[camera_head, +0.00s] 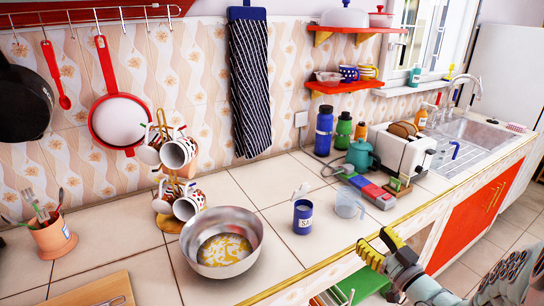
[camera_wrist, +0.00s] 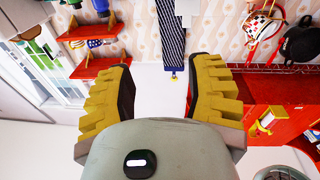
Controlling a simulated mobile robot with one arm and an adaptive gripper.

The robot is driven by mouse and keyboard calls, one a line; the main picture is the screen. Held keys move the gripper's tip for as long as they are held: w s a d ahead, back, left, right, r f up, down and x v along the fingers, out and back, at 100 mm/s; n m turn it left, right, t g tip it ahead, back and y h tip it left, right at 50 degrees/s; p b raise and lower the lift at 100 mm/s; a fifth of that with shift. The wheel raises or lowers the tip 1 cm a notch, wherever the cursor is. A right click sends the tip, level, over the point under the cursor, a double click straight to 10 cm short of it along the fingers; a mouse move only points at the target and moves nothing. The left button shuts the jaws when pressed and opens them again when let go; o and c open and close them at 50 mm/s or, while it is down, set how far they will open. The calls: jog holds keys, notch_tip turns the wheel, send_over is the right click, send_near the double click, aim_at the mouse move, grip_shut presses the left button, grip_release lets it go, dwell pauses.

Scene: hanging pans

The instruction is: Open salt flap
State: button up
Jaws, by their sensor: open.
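The salt container (camera_head: 303,218) is a small dark blue cylinder with a white label, upright on the tiled counter in the head view. A pale, tilted piece (camera_head: 301,190) stands up at its top; it looks like a raised flap, but is too small to be sure. My gripper (camera_head: 381,249) is to the right of the salt and nearer the camera, by the counter's front edge, apart from it. In the wrist view my gripper (camera_wrist: 160,82) has its two yellow fingers spread wide with nothing between them. The salt does not show in the wrist view.
A metal bowl (camera_head: 224,244) stands left of the salt, and a mug rack (camera_head: 163,190) behind the bowl. A clear measuring cup (camera_head: 349,204) is close on the salt's right. A teal kettle (camera_head: 361,154) and toaster (camera_head: 402,148) stand farther back. Bare tiles lie in front of the salt.

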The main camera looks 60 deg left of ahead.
jog(key=w+d+r+t+p, duration=0.2)
jog(key=w+r+t+p, duration=0.1)
jog(key=r, duration=0.4)
jog(key=w+d+r+m+t+p, duration=0.1)
jog(key=w+d+r+t+p, duration=0.1)
jog(key=w+r+t+p, duration=0.2)
jog(key=shift+w+d+r+t+y+p, duration=0.35)
jog(key=shift+r+t+p, duration=0.15)
jog(key=shift+r+p, duration=1.15)
jog(key=shift+o, duration=0.2)
jog(key=shift+r, duration=0.1)
